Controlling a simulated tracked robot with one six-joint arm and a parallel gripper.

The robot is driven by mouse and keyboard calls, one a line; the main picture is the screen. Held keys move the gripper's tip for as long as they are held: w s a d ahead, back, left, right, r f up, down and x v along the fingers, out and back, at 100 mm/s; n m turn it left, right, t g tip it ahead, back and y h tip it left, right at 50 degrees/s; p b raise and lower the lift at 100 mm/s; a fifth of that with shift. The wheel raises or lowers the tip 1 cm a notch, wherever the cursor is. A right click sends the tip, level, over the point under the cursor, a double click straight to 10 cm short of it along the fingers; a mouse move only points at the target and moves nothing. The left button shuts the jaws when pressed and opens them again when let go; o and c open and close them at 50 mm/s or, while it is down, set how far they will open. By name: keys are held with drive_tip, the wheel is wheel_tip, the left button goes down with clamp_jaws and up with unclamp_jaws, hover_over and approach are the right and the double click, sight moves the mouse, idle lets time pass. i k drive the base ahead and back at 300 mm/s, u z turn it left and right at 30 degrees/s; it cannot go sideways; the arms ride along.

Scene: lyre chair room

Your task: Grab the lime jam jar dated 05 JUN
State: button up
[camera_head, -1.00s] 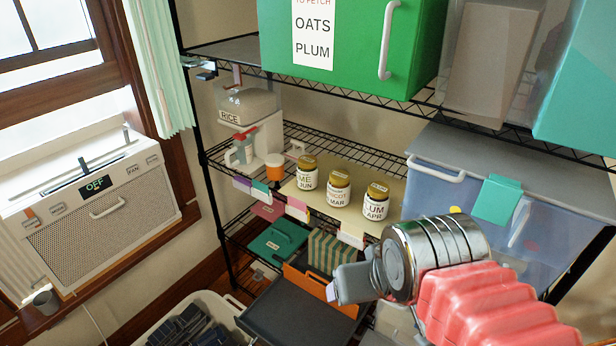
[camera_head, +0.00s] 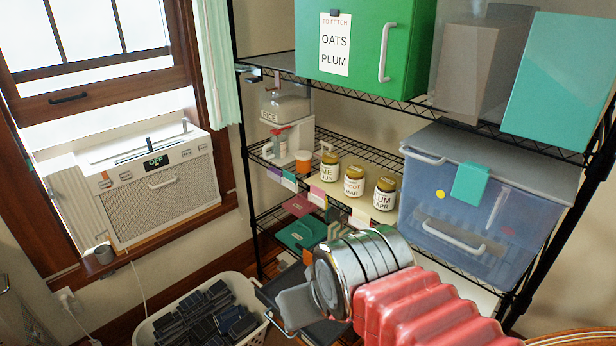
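Three small jars with golden lids stand in a row on the middle wire shelf, on a cream mat (camera_head: 341,201). The left jar (camera_head: 329,170) has a label reading "ME" and "JUN"; the label's start and day number are not legible. The middle jar (camera_head: 354,182) reads "MAR". The right jar (camera_head: 384,195) reads "LUM" and "APR". My gripper (camera_head: 297,307) is in front of and below the jars, apart from them. Only a grey flat finger part shows past my chrome wrist, so its opening cannot be told.
A rice dispenser (camera_head: 287,115) and orange cup (camera_head: 303,160) stand left of the jars. A blue clear bin (camera_head: 455,215) stands to the right. A green box (camera_head: 365,45) is on the shelf above. A white basket (camera_head: 205,310) of dark items is on the floor.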

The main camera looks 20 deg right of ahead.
sight(330, 164)
drive_tip(key=u, duration=0.65)
drive_tip(key=k, duration=0.9)
drive_tip(key=u, duration=0.2)
drive_tip(key=i, duration=1)
drive_tip(key=z, duration=0.9)
drive_tip(key=i, duration=1.1)
drive_tip(key=z, duration=0.25)
